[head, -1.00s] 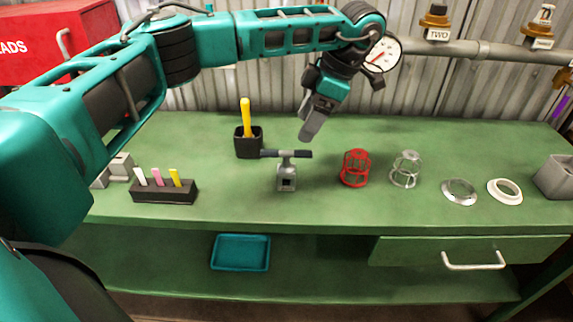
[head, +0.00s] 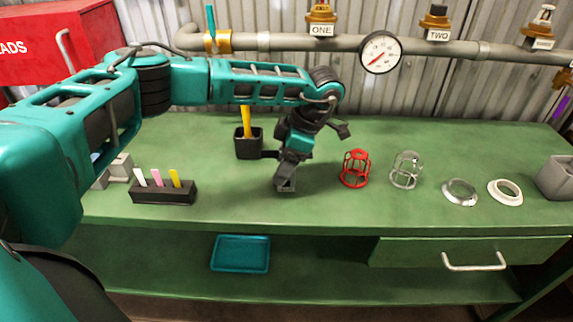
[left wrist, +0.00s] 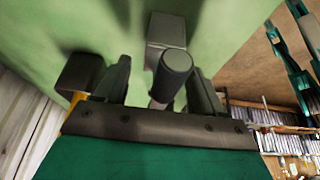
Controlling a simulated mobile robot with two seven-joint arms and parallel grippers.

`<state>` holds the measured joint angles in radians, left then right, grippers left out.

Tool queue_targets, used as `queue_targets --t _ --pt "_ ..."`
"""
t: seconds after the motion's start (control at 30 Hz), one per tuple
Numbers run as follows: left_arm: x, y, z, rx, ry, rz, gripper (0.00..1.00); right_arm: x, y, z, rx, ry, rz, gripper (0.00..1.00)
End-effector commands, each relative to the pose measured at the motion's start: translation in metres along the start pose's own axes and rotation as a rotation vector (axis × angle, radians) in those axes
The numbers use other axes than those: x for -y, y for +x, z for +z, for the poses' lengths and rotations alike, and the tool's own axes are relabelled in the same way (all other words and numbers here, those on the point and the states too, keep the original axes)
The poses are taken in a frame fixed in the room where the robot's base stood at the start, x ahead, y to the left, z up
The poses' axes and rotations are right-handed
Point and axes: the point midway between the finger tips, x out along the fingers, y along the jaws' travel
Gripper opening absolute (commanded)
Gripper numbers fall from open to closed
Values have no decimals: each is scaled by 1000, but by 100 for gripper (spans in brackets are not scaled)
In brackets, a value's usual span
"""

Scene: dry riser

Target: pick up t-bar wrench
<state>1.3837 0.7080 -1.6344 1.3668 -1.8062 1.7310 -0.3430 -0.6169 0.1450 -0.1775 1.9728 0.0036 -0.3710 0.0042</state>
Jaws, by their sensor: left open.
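The t-bar wrench stands upright in a small grey block holder (head: 285,188) on the green bench. Only the dark left end of the t-bar wrench (head: 269,154) shows in the head view, as my gripper covers the rest. My left gripper (head: 288,172) points down over it. In the left wrist view, the dark round end of the t-bar wrench (left wrist: 176,68) lies between the two open fingers of my left gripper (left wrist: 160,85); I cannot tell whether they touch it. The holder (left wrist: 166,30) shows beyond it. My right gripper is not in view.
A black cup (head: 248,147) with a yellow handle stands close left of the gripper. A red cage (head: 355,168) and a silver cage (head: 406,169) stand to the right. A dark block (head: 163,191) with coloured pegs is at the left. The bench front is clear.

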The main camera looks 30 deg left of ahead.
Motion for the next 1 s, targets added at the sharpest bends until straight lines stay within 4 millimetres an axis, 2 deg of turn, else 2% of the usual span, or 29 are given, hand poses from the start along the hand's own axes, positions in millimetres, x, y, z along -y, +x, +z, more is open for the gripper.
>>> queue_targets --t 0.13,0.83,1.0 --pt "0 0 0 0 0 0 67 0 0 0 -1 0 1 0" --pt "0 -1 0 0 0 0 0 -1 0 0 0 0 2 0" --pt "0 -1 0 0 0 1 0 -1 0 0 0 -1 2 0"
